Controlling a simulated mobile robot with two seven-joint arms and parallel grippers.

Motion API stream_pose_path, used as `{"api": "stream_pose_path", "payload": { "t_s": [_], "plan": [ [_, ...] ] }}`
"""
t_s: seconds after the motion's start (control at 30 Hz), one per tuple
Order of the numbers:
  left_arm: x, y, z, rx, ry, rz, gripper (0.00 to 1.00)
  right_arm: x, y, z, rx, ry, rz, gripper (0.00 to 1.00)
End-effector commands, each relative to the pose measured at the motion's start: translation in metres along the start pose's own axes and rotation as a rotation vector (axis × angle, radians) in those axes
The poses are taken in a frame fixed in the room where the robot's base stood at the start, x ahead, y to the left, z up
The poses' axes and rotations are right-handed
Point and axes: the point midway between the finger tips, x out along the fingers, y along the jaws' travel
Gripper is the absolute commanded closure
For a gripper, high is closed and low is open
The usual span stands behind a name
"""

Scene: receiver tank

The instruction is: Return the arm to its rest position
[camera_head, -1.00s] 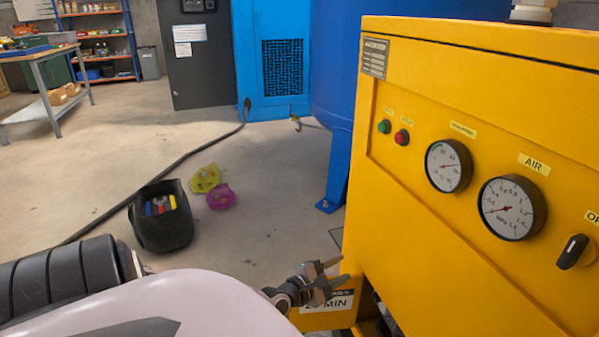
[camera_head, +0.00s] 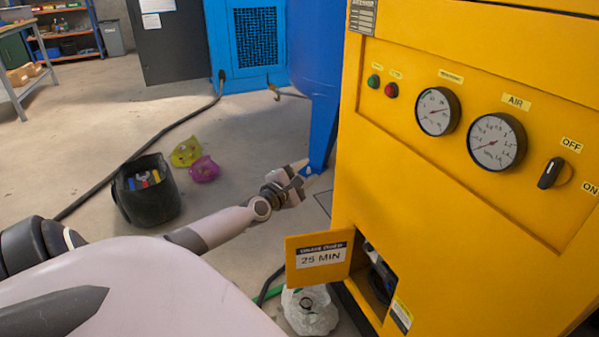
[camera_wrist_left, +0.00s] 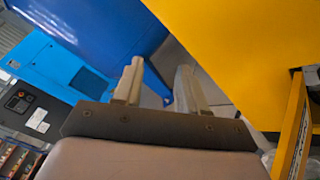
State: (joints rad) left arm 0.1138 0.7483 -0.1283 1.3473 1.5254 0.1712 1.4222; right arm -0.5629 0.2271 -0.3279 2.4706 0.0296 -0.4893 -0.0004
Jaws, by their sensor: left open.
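My left arm (camera_head: 215,228) reaches in from the left across the lower part of the head view. My left gripper (camera_head: 303,174) is open and empty. It is in the air left of the yellow machine (camera_head: 430,170), in front of the blue tank's leg (camera_head: 322,135) in the picture. In the left wrist view its two fingers (camera_wrist_left: 160,82) stand apart with nothing between them. The yellow machine (camera_wrist_left: 235,50) fills the upper right there. My right gripper is not in view.
The machine's small flap (camera_head: 318,259), marked 25 MIN, stands open below the gripper. A clear bag (camera_head: 310,310) lies under it. A black bin (camera_head: 147,190), yellow bag (camera_head: 186,151) and pink bag (camera_head: 204,169) stand left. A dark hose (camera_head: 165,132) crosses the floor.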

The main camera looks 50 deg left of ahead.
Motion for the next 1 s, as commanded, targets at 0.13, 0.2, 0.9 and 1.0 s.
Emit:
{"api": "stream_pose_path", "payload": {
  "t_s": [0.13, 0.2, 0.9, 1.0],
  "plan": [
    [0.0, 0.0, 0.0, 0.0, 0.0, 0.0, 0.59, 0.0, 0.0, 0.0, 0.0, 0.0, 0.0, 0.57],
    [0.0, 0.0, 0.0, 0.0, 0.0, 0.0, 0.59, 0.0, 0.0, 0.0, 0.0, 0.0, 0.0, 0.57],
    [-0.062, -0.135, 0.093, 0.451, -0.265, -0.247, 0.59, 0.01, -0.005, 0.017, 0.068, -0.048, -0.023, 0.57],
    [-0.102, -0.181, 0.137, 0.67, -0.411, -0.303, 0.59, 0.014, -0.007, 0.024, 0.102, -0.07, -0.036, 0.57]
  ]
}}
